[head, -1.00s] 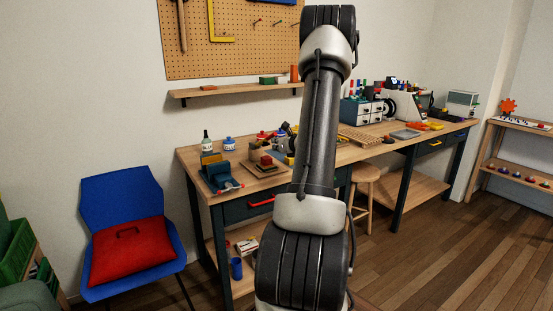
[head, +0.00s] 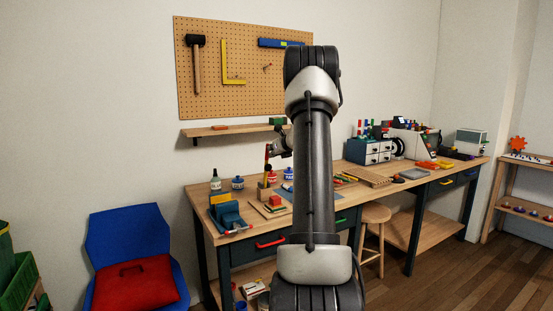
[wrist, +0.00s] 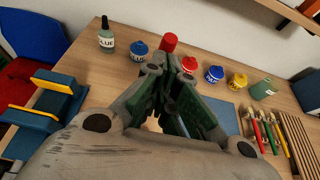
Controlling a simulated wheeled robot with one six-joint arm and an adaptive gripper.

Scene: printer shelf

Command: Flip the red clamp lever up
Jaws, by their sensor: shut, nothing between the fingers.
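A red bar (head: 267,156), which appears to be the clamp lever, stands upright above a tan post on a wooden base (head: 271,210) on the bench. The base also carries a red block (head: 275,200). In the wrist view a red cylinder end (wrist: 169,41), likely the same lever, shows just beyond the fingertips. My gripper (head: 280,150) is beside the bar, on its right, raised above the bench; it also shows in the wrist view (wrist: 165,80). Its fingers are shut and empty. I cannot tell whether they touch the bar. They hide most of the base in the wrist view.
A blue vise (head: 228,215) is to the left of the base. A glue bottle (wrist: 107,40) and several paint jars stand behind. Brushes and a slatted wooden rack (wrist: 299,130) lie to the right. A wall shelf (head: 225,132) hangs above the bench's back.

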